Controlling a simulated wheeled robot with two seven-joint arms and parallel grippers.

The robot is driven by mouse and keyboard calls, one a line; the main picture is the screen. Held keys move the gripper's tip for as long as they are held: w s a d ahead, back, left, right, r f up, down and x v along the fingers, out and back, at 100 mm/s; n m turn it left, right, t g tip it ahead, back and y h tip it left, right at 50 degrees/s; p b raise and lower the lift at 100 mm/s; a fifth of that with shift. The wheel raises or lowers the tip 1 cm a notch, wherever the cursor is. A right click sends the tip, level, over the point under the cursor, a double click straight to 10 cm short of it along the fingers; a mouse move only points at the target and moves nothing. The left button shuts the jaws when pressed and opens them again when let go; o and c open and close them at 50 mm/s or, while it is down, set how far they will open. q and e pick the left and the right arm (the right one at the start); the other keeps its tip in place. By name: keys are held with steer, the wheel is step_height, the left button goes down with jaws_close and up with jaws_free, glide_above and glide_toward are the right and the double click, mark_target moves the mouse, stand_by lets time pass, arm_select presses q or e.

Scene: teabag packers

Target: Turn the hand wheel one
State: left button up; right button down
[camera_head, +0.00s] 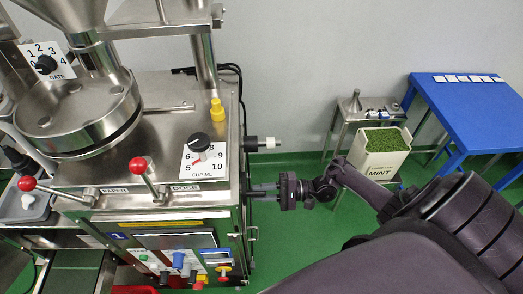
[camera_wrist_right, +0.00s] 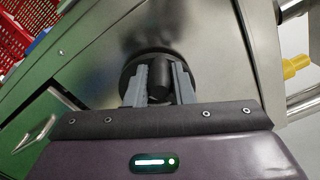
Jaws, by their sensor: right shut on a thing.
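The hand wheel (camera_wrist_right: 150,58), a black round disc with a stubby black grip (camera_wrist_right: 159,76), is on the metal side of the packing machine in the right wrist view. My right gripper (camera_wrist_right: 158,84) is shut on the grip, one grey finger on each side, and the fingers cover part of the disc. In the head view my right gripper (camera_head: 262,190) reaches the machine's right side from the right. The wheel is seen nearly edge-on there and is hard to make out. My left gripper is not in view.
The packing machine (camera_head: 160,110) has red-knobbed levers (camera_head: 138,166) and a cup dial (camera_head: 199,143). A side stand with a mint tub (camera_head: 381,160) and a blue table (camera_head: 470,100) are at right.

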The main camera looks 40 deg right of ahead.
steer(key=shift+w+d+r+m, duration=0.3)
steer(key=shift+w+m, duration=0.1)
steer(key=shift+m, duration=1)
steer(key=shift+w+d+r+m, duration=0.25)
steer(key=shift+w+m, duration=0.15)
steer(key=shift+m, duration=1)
steer(key=shift+w+d+r+m, duration=0.3)
steer(key=shift+w+m, duration=0.1)
steer(key=shift+m, duration=1)
steer(key=c, duration=1.3)
jaws_free()
steer(key=shift+o, duration=0.2)
steer(key=b+v, duration=0.3)
steer(key=v, duration=0.4)
steer(key=shift+s+d, duration=0.2)
steer(key=shift+d, duration=0.1)
